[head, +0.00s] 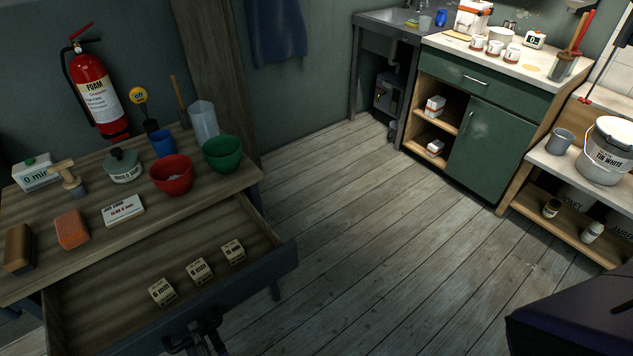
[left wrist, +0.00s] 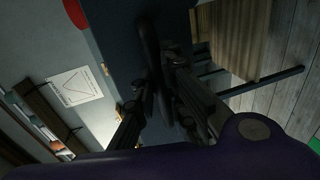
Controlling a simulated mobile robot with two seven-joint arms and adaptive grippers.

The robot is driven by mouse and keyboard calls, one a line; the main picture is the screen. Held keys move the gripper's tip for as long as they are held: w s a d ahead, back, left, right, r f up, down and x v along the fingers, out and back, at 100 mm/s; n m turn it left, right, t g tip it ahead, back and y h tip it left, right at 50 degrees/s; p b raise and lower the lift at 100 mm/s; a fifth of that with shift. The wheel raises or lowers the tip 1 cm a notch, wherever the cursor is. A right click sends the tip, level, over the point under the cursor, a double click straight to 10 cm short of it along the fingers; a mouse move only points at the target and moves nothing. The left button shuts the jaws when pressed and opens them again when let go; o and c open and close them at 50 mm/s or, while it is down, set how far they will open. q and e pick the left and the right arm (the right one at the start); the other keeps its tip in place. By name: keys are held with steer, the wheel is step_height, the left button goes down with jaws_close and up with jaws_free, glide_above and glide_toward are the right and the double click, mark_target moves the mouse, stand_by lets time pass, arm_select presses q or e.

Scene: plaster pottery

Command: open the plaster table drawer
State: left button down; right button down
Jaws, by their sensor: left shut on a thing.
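The plaster table (head: 225,187) stands at the left in the head view. Its wooden drawer (head: 95,290) is pulled well out, with a dark front panel (head: 265,277). Three small labelled blocks (head: 199,271) lie inside it. My left gripper (head: 200,332) is at the outer face of the drawer front, at the bottom edge of the head view. In the left wrist view its fingers are closed around the dark drawer handle (left wrist: 150,55), against the dark front panel. The handle is mostly hidden in the head view. My right gripper is not in view.
On the table top are a red bowl (head: 171,176), a green bowl (head: 222,155), a blue cup (head: 162,143), an orange sponge-like block (head: 72,229) and a white box (head: 123,211). A green cabinet (head: 486,150) stands at the back right. The plank floor (head: 370,240) between is clear.

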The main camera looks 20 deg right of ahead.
arm_select(q)
steer(key=v, duration=0.3)
steer(key=shift+s+d+f, duration=0.1)
steer(key=shift+s+f, duration=0.2)
steer(key=shift+s, duration=0.05)
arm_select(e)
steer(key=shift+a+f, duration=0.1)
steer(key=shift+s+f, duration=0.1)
